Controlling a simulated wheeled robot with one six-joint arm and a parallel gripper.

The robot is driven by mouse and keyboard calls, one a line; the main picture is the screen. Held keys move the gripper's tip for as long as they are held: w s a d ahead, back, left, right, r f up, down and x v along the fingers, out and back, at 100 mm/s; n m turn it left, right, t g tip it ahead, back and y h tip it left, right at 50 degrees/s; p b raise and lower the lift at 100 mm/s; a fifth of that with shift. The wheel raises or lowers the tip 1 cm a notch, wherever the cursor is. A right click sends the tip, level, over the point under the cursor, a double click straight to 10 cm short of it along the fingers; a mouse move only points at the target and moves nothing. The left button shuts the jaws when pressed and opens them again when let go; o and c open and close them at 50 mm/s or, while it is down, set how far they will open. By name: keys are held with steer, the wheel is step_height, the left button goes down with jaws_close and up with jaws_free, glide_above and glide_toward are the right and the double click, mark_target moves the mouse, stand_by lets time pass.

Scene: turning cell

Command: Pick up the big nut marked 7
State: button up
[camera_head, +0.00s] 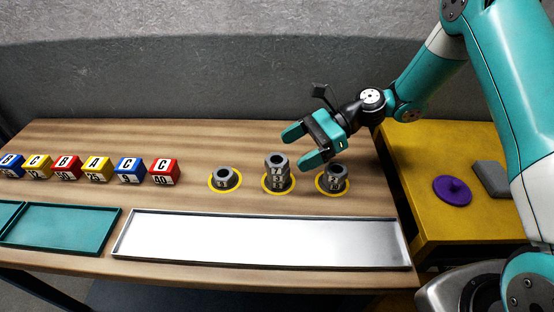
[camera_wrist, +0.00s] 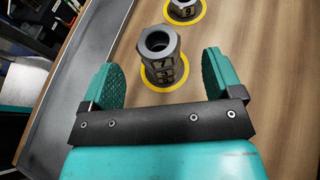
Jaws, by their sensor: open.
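The big nut marked 7 (camera_head: 277,167) is a grey hexagonal nut on top of a stack in the middle yellow ring. It also shows in the wrist view (camera_wrist: 160,55), with its open hole up. Below it are more marked nuts (camera_head: 277,183), their numbers hard to read. My gripper (camera_head: 302,146) is open and empty, above and to the right of the stack in the head view. In the wrist view the stack appears between my two teal fingers (camera_wrist: 161,62), beyond them and not touching.
Lettered cubes (camera_head: 164,172) line up at left. A long pale tray (camera_head: 260,238) and a teal tray (camera_head: 62,230) lie in front. A yellow table (camera_head: 450,225) holds a purple lid (camera_head: 453,192).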

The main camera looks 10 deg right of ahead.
mark_target(278, 159)
steer(key=x, duration=0.1)
steer(key=p+x, duration=0.1)
steer(key=x, duration=0.2)
steer(key=shift+s+a+r+p, duration=0.2)
steer(key=shift+a+p, duration=0.05)
steer(key=shift+p, duration=0.05)
steer(key=shift+a+f, duration=0.3)
steer(key=shift+a, duration=0.2)
steer(key=c, duration=1.1)
steer(key=shift+r, duration=0.1)
